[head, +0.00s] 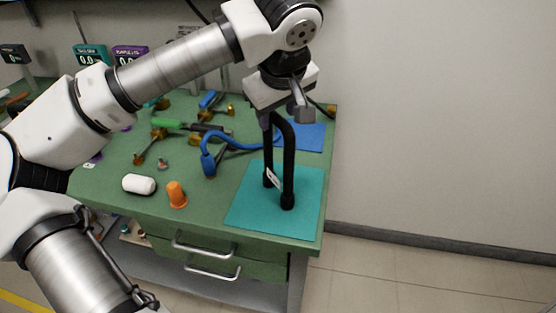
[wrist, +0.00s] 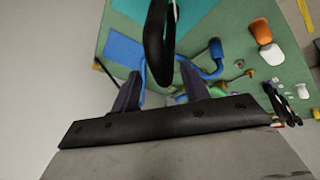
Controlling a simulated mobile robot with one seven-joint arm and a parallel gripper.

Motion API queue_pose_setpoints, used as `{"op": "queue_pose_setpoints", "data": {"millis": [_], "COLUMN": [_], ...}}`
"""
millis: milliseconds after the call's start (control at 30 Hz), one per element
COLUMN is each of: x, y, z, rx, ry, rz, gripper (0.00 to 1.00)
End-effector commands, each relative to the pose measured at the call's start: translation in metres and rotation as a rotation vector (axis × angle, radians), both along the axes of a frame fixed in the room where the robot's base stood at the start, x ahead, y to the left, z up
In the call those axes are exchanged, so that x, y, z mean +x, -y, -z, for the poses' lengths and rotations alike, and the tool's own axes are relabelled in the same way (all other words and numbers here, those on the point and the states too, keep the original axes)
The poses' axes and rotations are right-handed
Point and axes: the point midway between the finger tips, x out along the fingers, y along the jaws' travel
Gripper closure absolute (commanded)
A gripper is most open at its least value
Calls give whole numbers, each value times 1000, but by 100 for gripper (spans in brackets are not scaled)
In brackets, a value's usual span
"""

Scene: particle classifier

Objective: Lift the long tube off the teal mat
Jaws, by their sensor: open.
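The long tube (head: 289,165) is black and bent into an upside-down U. It stands upright on the teal mat (head: 309,203), with both ends down and a small white label low on it. My gripper (head: 284,115) is open and points down at the tube's top bend. In the wrist view, the tube (wrist: 158,45) shows between the two spread fingers of my gripper (wrist: 160,88), with part of the teal mat (wrist: 195,15) behind it. I cannot tell whether either finger touches the tube.
A blue mat (head: 305,138) lies behind the teal one. A blue hose (head: 228,139) curves close by on the left. An orange cap (head: 176,194) and a white capsule (head: 139,184) lie near the front edge. Brass-ended tools clutter the green bench's left side.

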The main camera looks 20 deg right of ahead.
Motion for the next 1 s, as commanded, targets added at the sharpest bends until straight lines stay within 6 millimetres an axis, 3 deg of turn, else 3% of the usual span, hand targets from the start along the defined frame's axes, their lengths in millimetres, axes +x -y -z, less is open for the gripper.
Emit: {"op": "queue_pose_setpoints", "data": {"millis": [200,467,800,1000], "x": [12,13,13,13], "y": [2,2,2,2], "z": [23,25,25,25], "rx": [-1,-1,-1,-2], "ry": [-2,0,0,0], "rz": [1,0,0,0], "gripper": [55,55,99,100]}}
